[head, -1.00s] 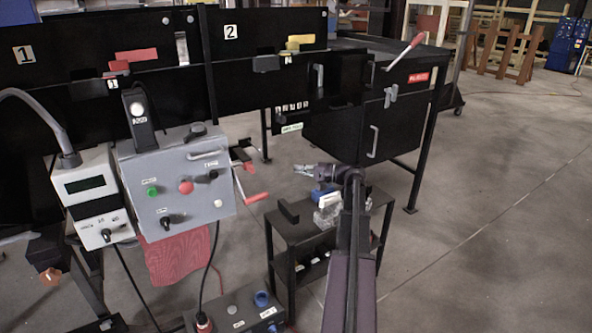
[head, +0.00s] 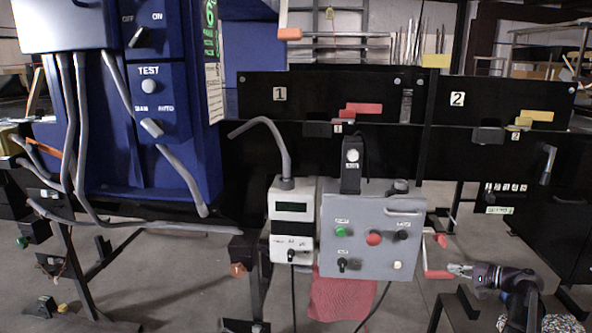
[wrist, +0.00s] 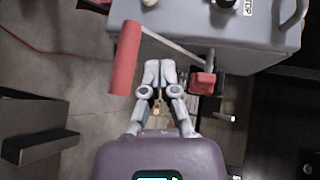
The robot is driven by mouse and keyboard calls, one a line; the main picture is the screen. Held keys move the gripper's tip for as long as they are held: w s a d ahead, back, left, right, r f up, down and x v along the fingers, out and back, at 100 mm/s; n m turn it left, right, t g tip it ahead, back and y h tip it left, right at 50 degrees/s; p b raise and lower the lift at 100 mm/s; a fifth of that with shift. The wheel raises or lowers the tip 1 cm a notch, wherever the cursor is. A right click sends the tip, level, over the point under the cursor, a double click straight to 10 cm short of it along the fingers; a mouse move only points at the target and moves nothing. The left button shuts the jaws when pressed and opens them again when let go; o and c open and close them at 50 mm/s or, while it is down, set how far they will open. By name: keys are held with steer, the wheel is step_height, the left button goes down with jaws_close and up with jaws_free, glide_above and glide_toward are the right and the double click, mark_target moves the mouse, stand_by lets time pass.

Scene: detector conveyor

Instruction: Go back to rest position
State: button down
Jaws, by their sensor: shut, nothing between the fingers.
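My gripper (head: 460,270) is at the lower right of the head view, pointing left, beside the red-handled crank (head: 437,273) of the grey control box (head: 372,225). In the wrist view, my gripper (wrist: 160,78) has its fingertips together with nothing held. A red crank handle (wrist: 125,57) is just left of the fingers there, and the grey box (wrist: 232,40) is above right. I cannot tell whether the fingers touch the crank.
A white meter (head: 292,222) stands left of the box. A blue cabinet (head: 150,110) with grey cables fills the left. Black panels marked 1 (head: 279,94) and 2 (head: 457,99) run behind. Some concrete floor (head: 190,275) shows at lower left.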

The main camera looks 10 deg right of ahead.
steer(key=s+a+f+n+g+h, duration=0.1)
steer(key=a+f+n+g+h, duration=0.2)
steer(key=a, duration=0.7)
steer(key=s+a+f+n+g, duration=0.1)
steer(key=s+a+f+g, duration=0.3)
steer(key=a, duration=0.6)
steer(key=w+a+f+n+g+h, duration=0.1)
steer(key=a+f+n+g+h, duration=0.1)
steer(key=a+f, duration=0.5)
steer(key=s+a+n+g+h, duration=0.2)
steer(key=s+a+n+h, duration=0.25)
steer(key=s+a, duration=0.5)
step_height(320, 180, up, 25)
steer(key=w+a+p, duration=0.1)
steer(key=w+p, duration=0.1)
steer(key=p, duration=2.3)
steer(key=shift+m, duration=0.35)
steer(key=shift+a+h, duration=0.1)
steer(key=shift+h, duration=0.15)
